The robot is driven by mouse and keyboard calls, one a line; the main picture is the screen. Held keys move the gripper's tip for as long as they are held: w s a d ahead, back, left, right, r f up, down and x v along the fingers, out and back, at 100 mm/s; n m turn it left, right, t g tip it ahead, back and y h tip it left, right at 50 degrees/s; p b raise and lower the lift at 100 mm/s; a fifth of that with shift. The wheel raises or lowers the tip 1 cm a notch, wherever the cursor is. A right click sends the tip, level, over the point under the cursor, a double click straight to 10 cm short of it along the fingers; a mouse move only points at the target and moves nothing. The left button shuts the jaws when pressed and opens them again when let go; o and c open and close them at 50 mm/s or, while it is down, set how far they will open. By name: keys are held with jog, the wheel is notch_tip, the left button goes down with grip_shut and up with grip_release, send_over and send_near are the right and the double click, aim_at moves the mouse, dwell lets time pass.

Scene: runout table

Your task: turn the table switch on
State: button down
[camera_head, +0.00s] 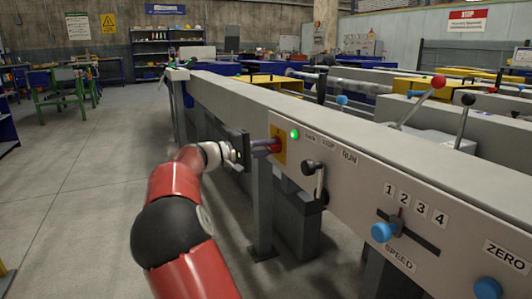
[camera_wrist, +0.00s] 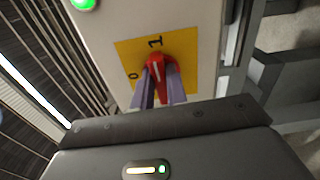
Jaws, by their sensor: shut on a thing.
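The table switch is a red knob (camera_head: 275,147) on a yellow plate (camera_head: 280,157) at the end of the table's front panel. In the wrist view, the red knob (camera_wrist: 158,63) sits on the yellow plate (camera_wrist: 127,54), which bears a 0 at the left and a 1 at the top. Its white mark points up, roughly toward the 1. My gripper (camera_head: 265,147) reaches the knob from the left. A green lamp (camera_head: 294,134) next to the plate is lit.
Right of the switch, the panel carries a black-knobbed lever (camera_head: 318,180) by the word RUN, a blue speed knob (camera_head: 384,232) in a slot and another blue knob (camera_head: 488,288). Levers with red and black balls stand behind. The floor at left (camera_head: 80,190) is free.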

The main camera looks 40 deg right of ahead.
jog(key=shift+f+m, duration=0.1)
jog(key=shift+m, duration=0.2)
dwell(0.4)
jog(key=c, duration=1.4)
grip_release()
jog(key=shift+a, duration=0.15)
jog(key=v, duration=0.7)
jog(key=shift+a+p, duration=0.3)
jog(key=shift+p, duration=0.1)
